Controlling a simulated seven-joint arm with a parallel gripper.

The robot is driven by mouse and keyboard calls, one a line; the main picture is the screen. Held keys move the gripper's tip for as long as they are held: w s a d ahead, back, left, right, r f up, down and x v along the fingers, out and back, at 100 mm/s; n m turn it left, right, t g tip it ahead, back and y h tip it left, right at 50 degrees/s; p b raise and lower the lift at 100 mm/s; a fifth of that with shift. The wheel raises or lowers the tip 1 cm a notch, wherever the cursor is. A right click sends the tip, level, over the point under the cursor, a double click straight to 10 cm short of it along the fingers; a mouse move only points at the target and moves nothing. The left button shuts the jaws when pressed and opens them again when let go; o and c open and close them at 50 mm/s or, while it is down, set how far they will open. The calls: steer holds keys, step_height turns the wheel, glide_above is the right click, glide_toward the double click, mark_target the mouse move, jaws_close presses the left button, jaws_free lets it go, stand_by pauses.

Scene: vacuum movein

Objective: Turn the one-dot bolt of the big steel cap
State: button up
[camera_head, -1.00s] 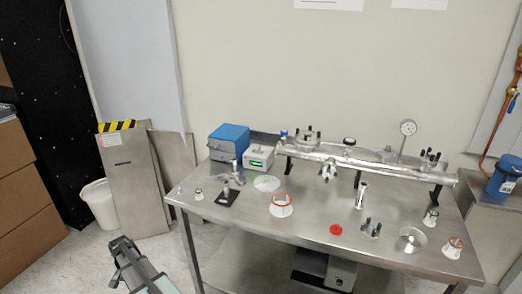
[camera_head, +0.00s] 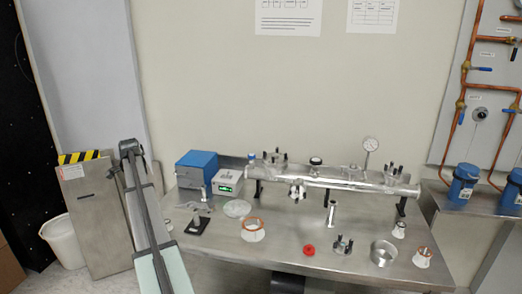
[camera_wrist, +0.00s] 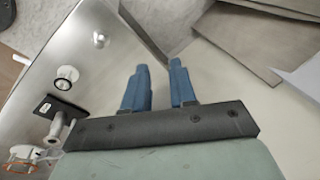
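A long steel tube (camera_head: 325,180) lies on supports at the back of the table. A flanged cap with black bolts (camera_head: 272,159) sits on its left part, and a bolted fitting (camera_head: 392,176) is at its right end. A smaller bolted piece (camera_head: 342,244) stands on the table in front. Dot marks are too small to see, so I cannot tell which bolt has one dot. My gripper's two blue fingers (camera_wrist: 159,72) are apart and empty in the wrist view, over the floor beside the table's edge. No cap shows there.
The steel table (camera_head: 285,240) carries a blue box (camera_head: 197,172), a display unit (camera_head: 227,183), an orange-rimmed funnel (camera_head: 253,231), a red cap (camera_head: 309,249) and a steel cup (camera_head: 382,252). Steel panels (camera_head: 92,210) lean left of the table.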

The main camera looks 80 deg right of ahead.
steer(key=s+d+r+m+g+h, duration=0.1)
steer(key=s+d+r, duration=0.3)
steer(key=s+d, duration=0.2)
steer(key=s+d+r+g, duration=0.1)
steer(key=s+d+r, duration=0.3)
steer(key=s+d, duration=0.25)
steer(key=m+g, duration=0.3)
glide_toward(265, 153)
steer(key=x, duration=0.8)
steer(key=shift+w+d, duration=0.1)
steer(key=shift+d, duration=0.3)
steer(key=shift+r, duration=0.1)
jaws_close()
